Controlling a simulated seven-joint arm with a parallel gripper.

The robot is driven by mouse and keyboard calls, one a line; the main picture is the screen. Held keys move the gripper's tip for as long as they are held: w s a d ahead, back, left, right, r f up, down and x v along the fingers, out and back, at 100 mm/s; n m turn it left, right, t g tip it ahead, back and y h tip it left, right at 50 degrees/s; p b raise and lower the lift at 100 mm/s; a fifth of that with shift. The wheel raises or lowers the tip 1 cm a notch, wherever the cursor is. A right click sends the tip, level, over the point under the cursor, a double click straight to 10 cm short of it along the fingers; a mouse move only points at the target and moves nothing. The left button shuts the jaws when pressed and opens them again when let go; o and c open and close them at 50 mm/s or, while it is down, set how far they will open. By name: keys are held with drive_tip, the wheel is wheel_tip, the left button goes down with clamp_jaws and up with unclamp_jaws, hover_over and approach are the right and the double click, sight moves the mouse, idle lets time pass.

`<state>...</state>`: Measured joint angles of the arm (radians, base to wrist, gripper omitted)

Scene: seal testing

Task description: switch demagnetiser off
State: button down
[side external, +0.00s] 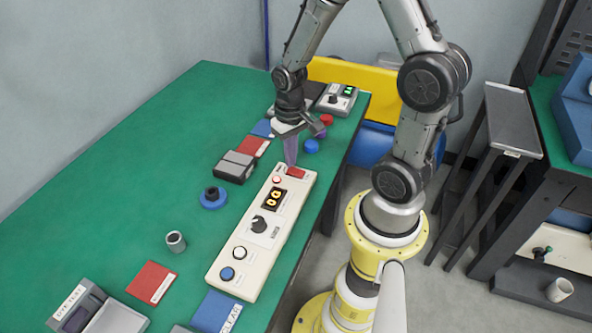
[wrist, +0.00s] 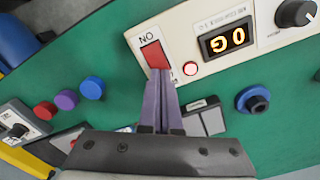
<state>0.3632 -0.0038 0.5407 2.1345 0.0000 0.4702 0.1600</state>
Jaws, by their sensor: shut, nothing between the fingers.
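The cream demagnetiser box (side external: 232,262) lies lengthwise near the table's right edge. Its red rocker switch (side external: 297,173) is at the far end, and it also shows in the wrist view (wrist: 154,54) beside an ON label (wrist: 149,40). A small red lamp (wrist: 190,68) beside it looks lit. The display (wrist: 227,38) glows orange. My gripper (side external: 291,164) is shut and empty, pointing down. In the wrist view its purple fingertips (wrist: 159,73) are at the near edge of the red switch. I cannot tell whether they touch it.
Blue (side external: 311,146), purple (side external: 320,132) and red (side external: 326,119) caps stand by the table's edge. A small meter (side external: 336,98) is behind them. Grey blocks (side external: 235,166) and a blue round part (side external: 213,198) lie left of the box. The left of the green table (side external: 130,170) is clear.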

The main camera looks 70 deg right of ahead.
sight(291, 169)
drive_tip(key=shift+f, duration=0.9)
idle(0.5)
drive_tip(key=shift+r, duration=3.5)
